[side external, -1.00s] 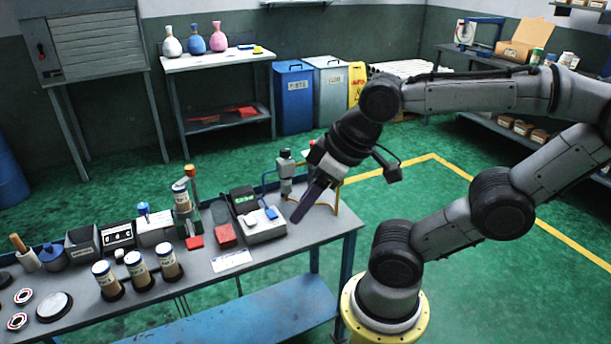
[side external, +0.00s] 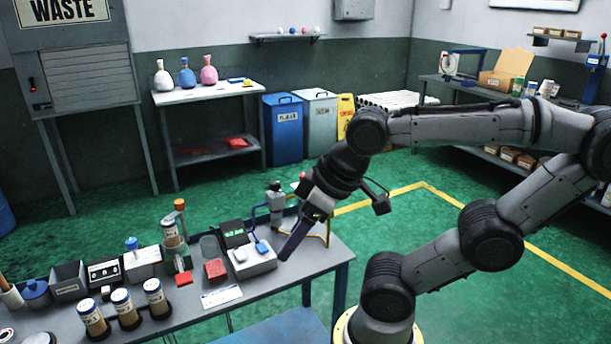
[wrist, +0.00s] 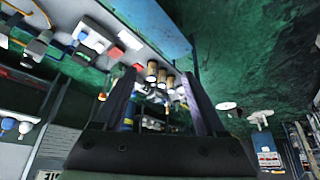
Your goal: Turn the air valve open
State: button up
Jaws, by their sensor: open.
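No part is clearly labelled as the air valve, and I cannot tell which one it is. A pale box with a small blue piece on top (side external: 262,247) sits near the right end of the bench. Another white box with a blue knob (side external: 131,243) stands farther left. My gripper (side external: 286,256) points down and left, just right of the first box, apparently apart from it. In the wrist view my gripper's two dark fingers (wrist: 160,78) are spread with nothing held between them. A small blue piece (wrist: 82,36) shows left of them there.
The bench (side external: 318,262) has bare room at its right end. A grey post fixture (side external: 276,205) and yellow-blue pipe frame stand behind my gripper. Several brown jars (side external: 122,305), a red block (side external: 214,270) and a tower with an orange top (side external: 180,204) stand to the left.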

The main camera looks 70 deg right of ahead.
notch_tip(320, 180, up, 4)
jog(key=r, duration=0.1)
jog(key=w+d+r+m+t, duration=0.2)
jog(key=w+t, duration=0.1)
jog(key=w, duration=0.6)
jog(key=w+d+r+m+t, duration=0.1)
jog(key=w+d+r+t, duration=0.1)
jog(key=w, duration=0.8)
jog(key=w+d+r+m+t+h, duration=0.1)
jog(key=w+d+m+h, duration=0.25)
jog(key=d, duration=0.55)
jog(key=w+d+m+t+h, duration=0.1)
jog(key=w+d+m+h, duration=0.3)
jog(key=d, duration=0.4)
jog(key=s+d+f+m+g+h, duration=0.4)
jog(key=s+d+g, duration=0.3)
jog(key=d, duration=0.4)
jog(key=s+d+f+m+g+h, duration=0.2)
jog(key=s+d+m+g+h, duration=0.2)
jog(key=s+d+g+h, duration=0.45)
jog(key=w+d+f+t+y, duration=0.1)
jog(key=w+f+t+y, duration=0.15)
jog(key=f, duration=1.95)
jog(key=shift+n+h, duration=0.25)
jog(key=d, duration=1.4)
jog(key=shift+w, duration=0.25)
